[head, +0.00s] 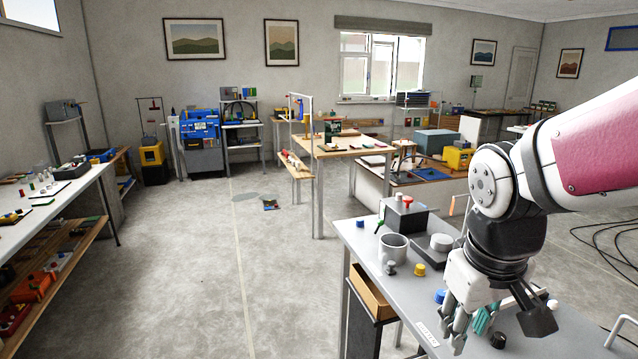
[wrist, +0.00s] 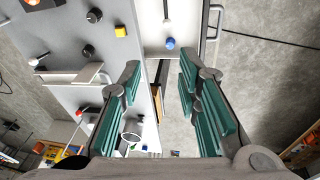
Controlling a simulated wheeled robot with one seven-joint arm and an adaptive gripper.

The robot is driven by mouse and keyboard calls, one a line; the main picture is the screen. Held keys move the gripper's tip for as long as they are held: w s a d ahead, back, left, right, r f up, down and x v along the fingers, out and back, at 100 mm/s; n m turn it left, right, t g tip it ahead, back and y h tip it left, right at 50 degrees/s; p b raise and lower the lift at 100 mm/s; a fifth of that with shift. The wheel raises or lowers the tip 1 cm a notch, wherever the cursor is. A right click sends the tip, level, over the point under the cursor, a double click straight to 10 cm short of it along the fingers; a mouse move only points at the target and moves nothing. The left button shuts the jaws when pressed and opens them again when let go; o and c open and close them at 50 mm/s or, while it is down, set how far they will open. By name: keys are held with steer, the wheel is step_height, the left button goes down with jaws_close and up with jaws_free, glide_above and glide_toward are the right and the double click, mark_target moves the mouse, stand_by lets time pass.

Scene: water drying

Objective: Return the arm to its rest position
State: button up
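My gripper (head: 468,328) hangs over the grey table (head: 375,265) at the lower right of the head view, at the end of my raised arm. In the wrist view my gripper (wrist: 162,85) shows two teal-padded fingers held well apart. Nothing is between them. The fingers point down toward the table area; whether they touch anything below is hard to tell.
The grey table holds a grey cup (head: 393,248), a box with a red knob (head: 407,212), a yellow knob (head: 419,270) and a blue knob (wrist: 169,43).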

steer(key=s+a+r+m+t+y, duration=0.1)
steer(key=s+r+m, duration=0.1)
steer(key=s, duration=0.9)
steer(key=shift+s+r+m+t, duration=0.3)
steer(key=shift+r+t, duration=0.1)
steer(key=shift+r, duration=0.45)
steer(key=shift+c, duration=0.2)
